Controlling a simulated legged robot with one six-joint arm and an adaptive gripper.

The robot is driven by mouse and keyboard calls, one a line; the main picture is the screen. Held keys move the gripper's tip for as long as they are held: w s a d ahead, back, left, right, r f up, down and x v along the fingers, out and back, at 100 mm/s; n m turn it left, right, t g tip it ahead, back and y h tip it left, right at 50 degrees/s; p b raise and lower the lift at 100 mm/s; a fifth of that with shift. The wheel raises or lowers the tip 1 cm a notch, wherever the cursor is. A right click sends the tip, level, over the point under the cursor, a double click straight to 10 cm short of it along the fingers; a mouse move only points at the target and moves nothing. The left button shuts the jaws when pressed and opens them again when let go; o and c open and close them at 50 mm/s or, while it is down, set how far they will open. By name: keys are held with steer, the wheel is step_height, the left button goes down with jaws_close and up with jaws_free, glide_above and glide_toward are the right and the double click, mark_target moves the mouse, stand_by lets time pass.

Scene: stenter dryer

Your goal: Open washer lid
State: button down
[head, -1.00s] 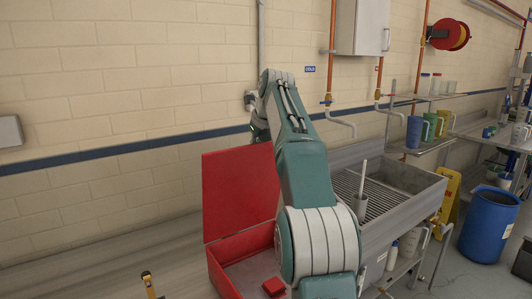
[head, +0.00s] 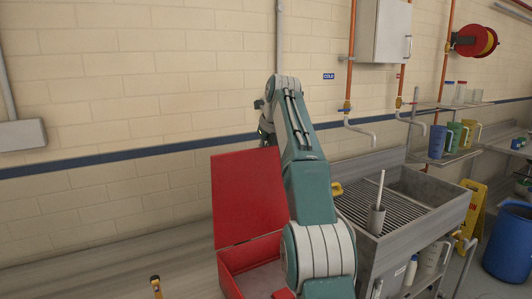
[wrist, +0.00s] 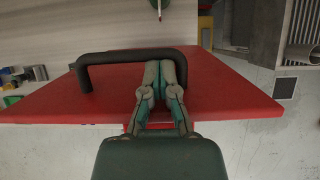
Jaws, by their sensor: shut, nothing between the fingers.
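The red washer (head: 232,287) stands on the bench, with its flat red lid (head: 240,200) raised steeply above it. In the wrist view the lid (wrist: 225,90) fills the middle, with a black bar handle (wrist: 105,58) on it. My gripper (wrist: 165,66) is shut and empty. Its fingertips overlap the right part of the handle in that view; I cannot tell whether they touch it. In the head view my arm hides most of the gripper and the right side of the washer.
A metal sink with a slatted drainer (head: 370,210) stands right of the washer. A grey cup (head: 376,219) holds a white stick on it. A yellow-topped object (head: 156,286) is at the front left. Pipes run up the wall.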

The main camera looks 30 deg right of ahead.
steer(key=shift+w+a, duration=0.2)
steer(key=shift+w, duration=0.35)
steer(key=shift+r, duration=0.15)
